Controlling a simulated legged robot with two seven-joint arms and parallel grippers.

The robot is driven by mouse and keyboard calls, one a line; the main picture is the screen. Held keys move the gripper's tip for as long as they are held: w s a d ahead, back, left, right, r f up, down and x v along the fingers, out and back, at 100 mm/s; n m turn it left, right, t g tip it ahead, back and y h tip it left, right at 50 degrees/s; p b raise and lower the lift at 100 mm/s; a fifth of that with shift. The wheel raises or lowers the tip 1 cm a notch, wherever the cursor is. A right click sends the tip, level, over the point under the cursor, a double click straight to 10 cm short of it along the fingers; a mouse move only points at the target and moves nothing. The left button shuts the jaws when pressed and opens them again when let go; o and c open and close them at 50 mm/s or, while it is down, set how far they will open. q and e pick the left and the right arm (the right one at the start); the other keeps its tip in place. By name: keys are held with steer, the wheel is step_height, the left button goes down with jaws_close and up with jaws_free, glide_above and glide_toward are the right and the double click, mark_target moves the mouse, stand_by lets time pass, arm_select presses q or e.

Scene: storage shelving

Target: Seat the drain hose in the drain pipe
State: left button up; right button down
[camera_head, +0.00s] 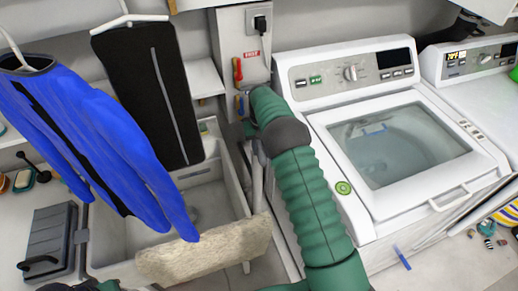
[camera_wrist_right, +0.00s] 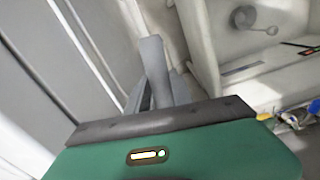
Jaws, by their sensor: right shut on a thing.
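My right arm reaches up between the sink and the washer. My right gripper (camera_head: 251,129) is at its far end, small and partly hidden by the arm, in front of the wall panel. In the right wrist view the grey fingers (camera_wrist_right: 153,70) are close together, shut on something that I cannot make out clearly. A pale grey tube (camera_head: 257,180) stands or hangs just below the gripper, beside the sink. I cannot tell whether it is the drain hose or the drain pipe, or whether the two touch.
The washer (camera_head: 342,208) with its clear lid is on the right. A utility sink (camera_head: 228,208) is on the left, with a beige cloth (camera_head: 205,252) over its front rim. A blue garment (camera_head: 95,140) and a black board (camera_head: 150,85) hang above. The panel carries a red valve (camera_head: 238,70).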

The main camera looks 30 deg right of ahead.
steer(key=s+a+r+b, duration=0.15)
steer(key=s+a, duration=0.45)
steer(key=s, duration=0.6)
steer(key=s+a+n+t+b, duration=0.1)
steer(key=a+n+t, duration=0.15)
steer(key=a, duration=0.25)
steer(key=s+a+n+t, duration=0.1)
steer(key=a+t, duration=0.2)
steer(key=a, duration=0.2)
steer(key=w+f+t+b, duration=0.1)
steer(key=w+d+f+t+b, duration=0.1)
steer(key=w, duration=0.1)
steer(key=w+d+f+t+h+b, duration=0.1)
steer(key=w, duration=0.1)
steer(key=shift+w+d+f+m, duration=0.1)
steer(key=shift+w+f+m, duration=0.1)
steer(key=shift+m, duration=0.05)
steer(key=w+d+m+t+h+b, duration=0.2)
steer(key=w+d+t+b, duration=0.25)
steer(key=w+d, duration=0.35)
step_height(320, 180, up, 8)
steer(key=m+t+h+b, duration=0.1)
steer(key=t+h+b, duration=0.3)
steer(key=b, duration=0.1)
glide_above(258, 142)
steer(key=shift+r, duration=0.15)
